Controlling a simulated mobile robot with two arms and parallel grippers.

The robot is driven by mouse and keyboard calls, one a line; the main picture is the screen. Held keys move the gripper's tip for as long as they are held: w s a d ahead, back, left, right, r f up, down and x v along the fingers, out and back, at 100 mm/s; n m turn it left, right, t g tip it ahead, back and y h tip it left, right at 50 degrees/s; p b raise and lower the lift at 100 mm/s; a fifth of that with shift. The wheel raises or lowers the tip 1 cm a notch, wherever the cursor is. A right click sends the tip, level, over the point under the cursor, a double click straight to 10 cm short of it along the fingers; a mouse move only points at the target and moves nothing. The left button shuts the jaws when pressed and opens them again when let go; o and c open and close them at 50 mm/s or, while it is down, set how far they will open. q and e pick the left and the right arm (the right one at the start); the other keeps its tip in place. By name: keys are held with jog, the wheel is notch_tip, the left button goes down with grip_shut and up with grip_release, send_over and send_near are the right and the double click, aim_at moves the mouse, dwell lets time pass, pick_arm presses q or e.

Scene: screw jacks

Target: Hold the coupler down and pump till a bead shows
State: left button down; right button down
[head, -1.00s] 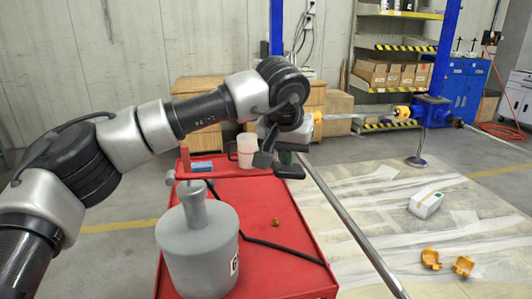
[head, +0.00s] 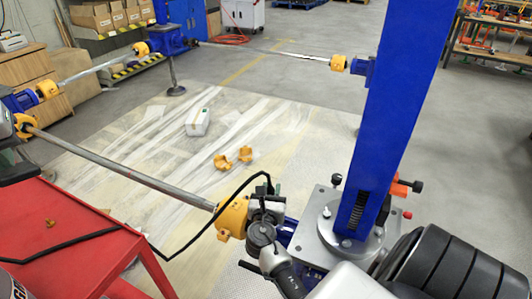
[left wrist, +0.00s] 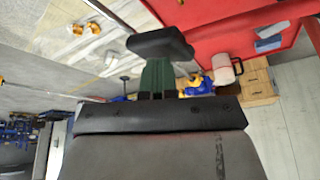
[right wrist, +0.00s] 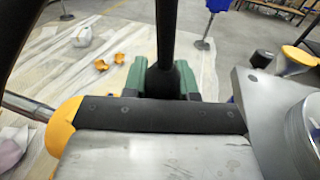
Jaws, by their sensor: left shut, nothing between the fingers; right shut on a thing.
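My right gripper (head: 266,200) is at the yellow coupling housing (head: 232,216) beside the blue column. In the right wrist view its green fingers (right wrist: 162,82) are shut on the black coupler (right wrist: 165,45), which stands upright between them. A black hose (head: 205,222) runs from there to the red cart. The coupler's lower end and any bead are hidden. My left gripper (left wrist: 157,78) is shut and empty, with a dark bar across its tip in its wrist view. The grey grease pump (head: 14,286) is mostly cut off at bottom left.
The red cart (head: 60,215) is at left, with a small orange piece on it. A long shaft (head: 130,178) reaches the housing. The blue screw-jack column (head: 385,120) stands just right of my right gripper. Orange half-shells (head: 245,154) and a white container (head: 198,122) lie on the floor sheet.

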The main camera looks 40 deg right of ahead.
pick_arm(q)
jog(key=shift+f, duration=0.1)
notch_tip(320, 180, up, 9)
dwell(0.6)
dwell(0.8)
jog(key=shift+f, duration=4.5)
notch_tip(320, 180, up, 9)
jog(key=shift+r, duration=2.5)
